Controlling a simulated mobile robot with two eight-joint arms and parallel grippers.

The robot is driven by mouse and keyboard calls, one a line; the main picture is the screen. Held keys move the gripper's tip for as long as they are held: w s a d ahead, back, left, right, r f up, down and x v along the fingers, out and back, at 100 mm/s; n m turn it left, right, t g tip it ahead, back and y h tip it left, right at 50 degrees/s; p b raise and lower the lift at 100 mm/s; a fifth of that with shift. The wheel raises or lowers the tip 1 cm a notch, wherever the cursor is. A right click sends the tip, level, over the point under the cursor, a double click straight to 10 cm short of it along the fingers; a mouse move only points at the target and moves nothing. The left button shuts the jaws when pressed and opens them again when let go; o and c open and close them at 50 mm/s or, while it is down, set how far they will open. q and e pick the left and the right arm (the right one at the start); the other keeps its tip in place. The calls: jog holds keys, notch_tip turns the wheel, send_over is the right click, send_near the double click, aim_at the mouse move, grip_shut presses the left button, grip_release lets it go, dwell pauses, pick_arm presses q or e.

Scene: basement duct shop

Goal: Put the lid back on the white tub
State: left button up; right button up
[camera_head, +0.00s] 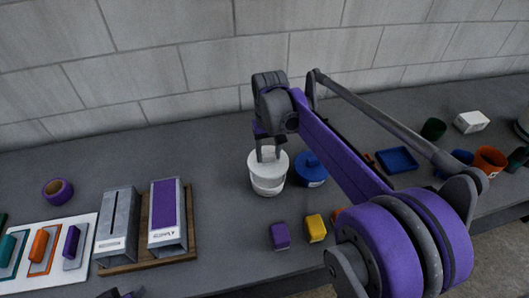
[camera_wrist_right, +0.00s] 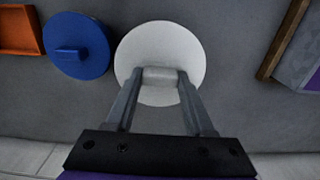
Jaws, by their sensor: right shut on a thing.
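The white tub (camera_head: 268,186) stands upright on the grey bench in the head view. Its round white lid (camera_head: 269,160) is over the tub's mouth and appears about level. I cannot tell whether the lid rests fully on the rim or is slightly above it. My right gripper (camera_head: 268,153) points down from above and is shut on the lid's knob. In the right wrist view, the lid (camera_wrist_right: 160,54) is a white disc with its knob between the two fingertips (camera_wrist_right: 160,80); it hides the tub. A dark piece at the head view's bottom edge, apparently my left gripper (camera_head: 124,293), is mostly cut off.
A blue lidded tub (camera_head: 310,170) stands close to the right of the white tub. Purple (camera_head: 280,236) and yellow (camera_head: 315,228) blocks lie in front. A wooden board (camera_head: 143,225) with two boxes is at left. A blue tray (camera_head: 397,160) is at right.

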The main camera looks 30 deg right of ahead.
aim_at(268, 165)
pick_arm(q)
jog(key=shift+s+f+b, duration=0.25)
jog(key=shift+f+b, duration=0.15)
jog(key=shift+f, duration=0.25)
jog(key=shift+s+f+b, duration=0.3)
jog(key=shift+f+b, duration=0.1)
jog(key=shift+f, duration=0.2)
jog(key=shift+s+f+b, duration=0.25)
jog(key=shift+f+b, duration=0.15)
jog(key=shift+f, duration=0.25)
pick_arm(e)
jog(key=shift+f, duration=2.65)
pick_arm(q)
jog(key=shift+f, duration=0.1)
pick_arm(e)
jog(key=shift+f, duration=0.15)
jog(key=o, duration=1.4)
jog(key=shift+o, duration=0.9)
